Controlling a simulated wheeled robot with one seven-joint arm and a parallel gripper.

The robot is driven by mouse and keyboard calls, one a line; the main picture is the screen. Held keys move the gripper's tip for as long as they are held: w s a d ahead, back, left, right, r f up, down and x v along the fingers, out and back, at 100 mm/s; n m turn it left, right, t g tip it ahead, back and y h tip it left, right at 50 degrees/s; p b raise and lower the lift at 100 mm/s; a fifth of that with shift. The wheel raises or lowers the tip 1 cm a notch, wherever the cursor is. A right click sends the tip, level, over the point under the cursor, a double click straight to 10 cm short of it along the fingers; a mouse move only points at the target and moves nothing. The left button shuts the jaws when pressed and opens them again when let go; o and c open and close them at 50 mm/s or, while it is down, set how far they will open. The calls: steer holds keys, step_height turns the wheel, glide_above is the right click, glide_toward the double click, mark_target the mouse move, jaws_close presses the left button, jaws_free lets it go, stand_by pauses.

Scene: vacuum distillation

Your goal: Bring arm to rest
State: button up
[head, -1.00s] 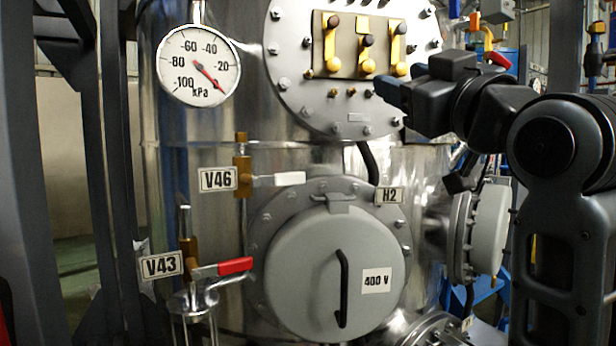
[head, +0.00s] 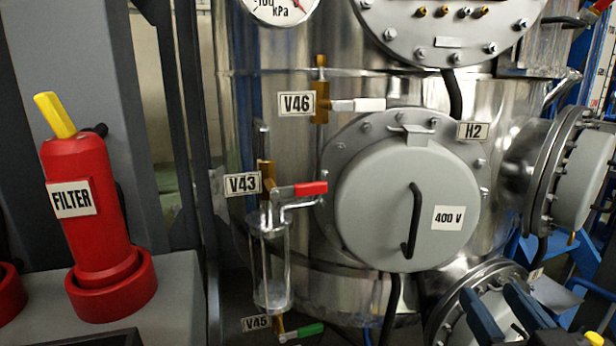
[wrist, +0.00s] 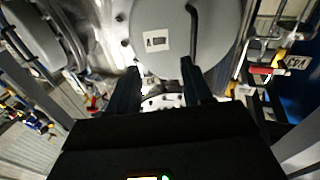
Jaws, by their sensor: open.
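My gripper (head: 489,292) shows at the bottom right of the head view, its two dark fingers spread apart with nothing seen between them. In the wrist view my gripper (wrist: 160,66) also has its fingers apart and empty, pointing toward the round grey cover (wrist: 172,45) marked 400 V. In the head view that grey cover (head: 380,215) is shut on the steel vessel, with a black handle, and my gripper is below and right of it. Most of my arm is out of the head view.
Valves V46 (head: 320,103) with a white lever and V43 (head: 266,180) with a red lever sit left of the cover. A glass cylinder (head: 270,260) hangs under V43, above a green-levered valve (head: 285,333). A red filter (head: 90,220) stands at left. A flanged side port (head: 560,170) juts out at right.

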steer(key=s+f+g, duration=0.2)
steer(key=s+f, duration=1)
steer(key=s, duration=0.4)
steer(key=s+f+g, duration=0.1)
steer(key=s+g, duration=0.1)
steer(key=s, duration=1.4)
steer(key=shift+s+a+m, duration=0.2)
steer(key=shift+a+m, duration=0.1)
steer(key=shift+m, duration=0.1)
